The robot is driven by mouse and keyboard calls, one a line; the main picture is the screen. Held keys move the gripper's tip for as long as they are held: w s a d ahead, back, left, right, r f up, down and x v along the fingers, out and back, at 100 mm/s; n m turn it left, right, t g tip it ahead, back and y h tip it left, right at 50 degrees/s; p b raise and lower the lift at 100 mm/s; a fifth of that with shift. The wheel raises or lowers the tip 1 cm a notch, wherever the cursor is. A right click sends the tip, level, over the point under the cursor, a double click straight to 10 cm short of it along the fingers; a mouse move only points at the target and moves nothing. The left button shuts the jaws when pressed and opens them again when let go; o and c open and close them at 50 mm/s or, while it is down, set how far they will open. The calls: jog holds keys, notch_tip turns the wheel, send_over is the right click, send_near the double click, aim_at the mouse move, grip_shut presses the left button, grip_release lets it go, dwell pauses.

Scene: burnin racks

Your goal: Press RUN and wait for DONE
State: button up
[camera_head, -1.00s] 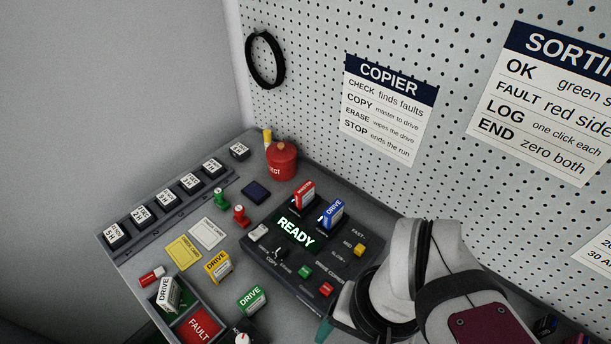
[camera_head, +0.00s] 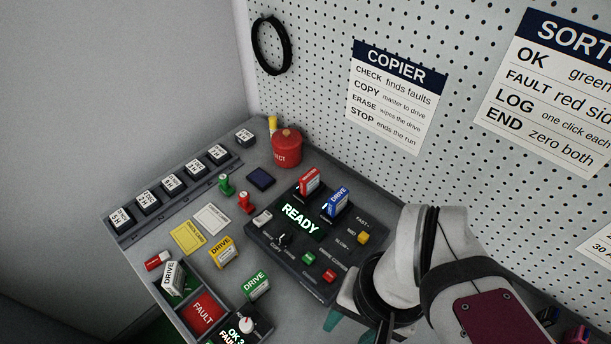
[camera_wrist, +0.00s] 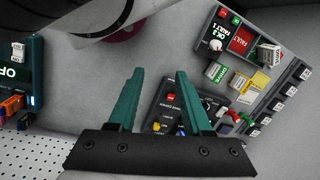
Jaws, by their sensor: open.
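The dark copier panel (camera_head: 262,236) lies on the bench with its display (camera_head: 300,220) lit READY. A red master (camera_head: 309,181) and a blue drive (camera_head: 338,201) stand upright in its slots. A green button (camera_head: 309,259) and a red button (camera_head: 329,276) sit near its front edge; their labels are too small to read. My gripper (camera_head: 345,322) is at the panel's front right, apart from the buttons and partly hidden by my wrist. In the wrist view my gripper (camera_wrist: 160,72) has its teal fingers apart with nothing held, and the panel shows partly behind the right finger.
A yellow-labelled drive (camera_head: 223,251) and a green-labelled drive (camera_head: 257,286) stand left of the panel. The red FAULT bin (camera_head: 204,312) and a counter box (camera_head: 243,327) are at the front. A red pot (camera_head: 287,148) stands behind. The pegboard (camera_head: 330,85) bounds the back.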

grip_shut()
dwell(1.3)
jog(key=w+a+f+m+y, duration=0.1)
jog(key=w+f+m+y, duration=0.2)
jog(key=w+m, duration=0.6)
jog(key=w+a+f+m+t+y, duration=0.1)
jog(key=w+a+f+m+y, duration=0.1)
jog(key=w+m, duration=0.8)
jog(key=f+m+y, duration=0.1)
jog(key=m+y, duration=0.1)
jog(key=m, duration=0.2)
jog(key=shift+f+t, duration=0.25)
jog(key=shift+t, duration=0.05)
